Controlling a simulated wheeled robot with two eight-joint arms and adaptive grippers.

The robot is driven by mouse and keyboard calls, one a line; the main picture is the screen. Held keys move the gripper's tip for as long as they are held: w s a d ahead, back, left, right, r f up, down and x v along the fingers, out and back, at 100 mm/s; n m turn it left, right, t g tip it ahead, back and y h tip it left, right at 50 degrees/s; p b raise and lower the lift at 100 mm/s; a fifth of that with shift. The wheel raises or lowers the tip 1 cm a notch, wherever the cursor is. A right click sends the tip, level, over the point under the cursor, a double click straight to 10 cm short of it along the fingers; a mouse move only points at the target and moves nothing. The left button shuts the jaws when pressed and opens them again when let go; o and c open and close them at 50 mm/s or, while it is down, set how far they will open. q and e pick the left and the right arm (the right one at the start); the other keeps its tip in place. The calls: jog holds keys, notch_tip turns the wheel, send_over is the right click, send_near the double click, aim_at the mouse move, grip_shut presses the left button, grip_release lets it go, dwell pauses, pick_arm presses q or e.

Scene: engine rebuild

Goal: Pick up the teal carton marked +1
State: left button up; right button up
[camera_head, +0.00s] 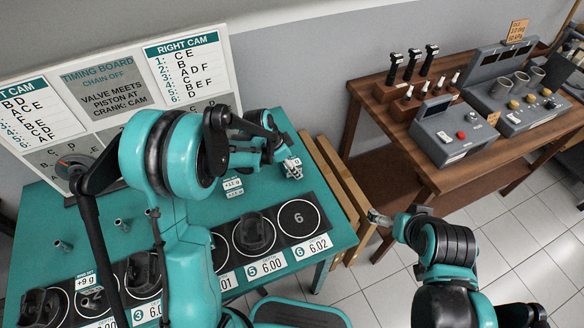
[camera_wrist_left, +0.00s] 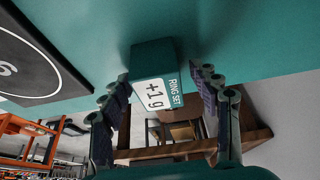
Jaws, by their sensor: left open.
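The teal carton (camera_wrist_left: 152,62) has a white label reading "RING SET +1 g". In the left wrist view it stands on the teal table between the fingertips of my left gripper (camera_wrist_left: 162,90). The fingers are open on either side of it, with a gap on the right; contact on the left cannot be told. In the head view my left gripper (camera_head: 290,168) is at the table's right part, and the carton there is mostly hidden, with only a bit of white label near the fingers. My right gripper (camera_head: 378,219) is over the floor right of the table; its jaws are too small to read.
A black mat (camera_head: 299,218) with numbered circles and dark pistons lies along the table's front. The timing board (camera_head: 105,85) stands behind. A wooden bench (camera_head: 400,125) with devices is at right.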

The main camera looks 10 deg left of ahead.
pick_arm(q)
jog(key=shift+r, duration=0.1)
jog(key=c, duration=1.3)
jog(key=shift+o, duration=0.2)
jog(key=shift+r, duration=0.1)
